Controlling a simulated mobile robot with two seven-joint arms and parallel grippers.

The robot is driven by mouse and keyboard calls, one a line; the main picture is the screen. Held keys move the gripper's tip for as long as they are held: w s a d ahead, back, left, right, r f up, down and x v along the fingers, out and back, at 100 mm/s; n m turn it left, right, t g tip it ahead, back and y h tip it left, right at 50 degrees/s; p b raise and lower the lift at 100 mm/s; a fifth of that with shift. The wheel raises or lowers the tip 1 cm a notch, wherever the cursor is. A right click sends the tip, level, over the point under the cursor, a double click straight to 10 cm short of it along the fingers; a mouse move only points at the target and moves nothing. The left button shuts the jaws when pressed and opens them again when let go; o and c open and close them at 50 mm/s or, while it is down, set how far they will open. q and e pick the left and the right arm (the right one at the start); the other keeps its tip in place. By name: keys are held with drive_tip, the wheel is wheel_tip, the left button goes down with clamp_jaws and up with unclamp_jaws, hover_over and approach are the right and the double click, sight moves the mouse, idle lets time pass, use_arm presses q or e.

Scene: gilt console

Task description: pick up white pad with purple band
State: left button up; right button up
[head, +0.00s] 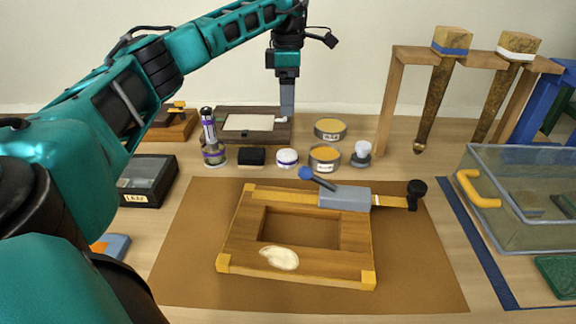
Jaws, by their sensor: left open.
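The white pad with the purple band (287,158) is a small round piece standing on the table, behind the brown mat, between a black block and a tin. Its white top shows and the dark purple band runs around its side. My left gripper (287,118) comes down from above, pointing down. In the picture it is above the pad and apart from it, in front of the dark framed tray (225,136). It is open and holds nothing that I can see. Its fingers show nearly edge-on. My right gripper is not in view.
A wooden frame (235,240) lies on the brown mat (420,275). A wooden rack (392,90) and clear bin (520,235) are right.

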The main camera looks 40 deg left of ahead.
use_arm(q)
wheel_tip(320, 180, down, 2)
drive_tip(key=b, duration=0.3)
hover_over(287, 153)
wheel_tip(287, 153, down, 8)
drive_tip(key=shift+d+f, duration=0.1)
drive_tip(key=shift+f, duration=0.1)
wheel_tip(287, 153, down, 5)
drive_tip(key=shift+f+b, duration=0.1)
drive_tip(key=shift+b, duration=0.6)
drive_tip(key=c, duration=1.1)
drive_tip(key=shift+r, duration=0.2)
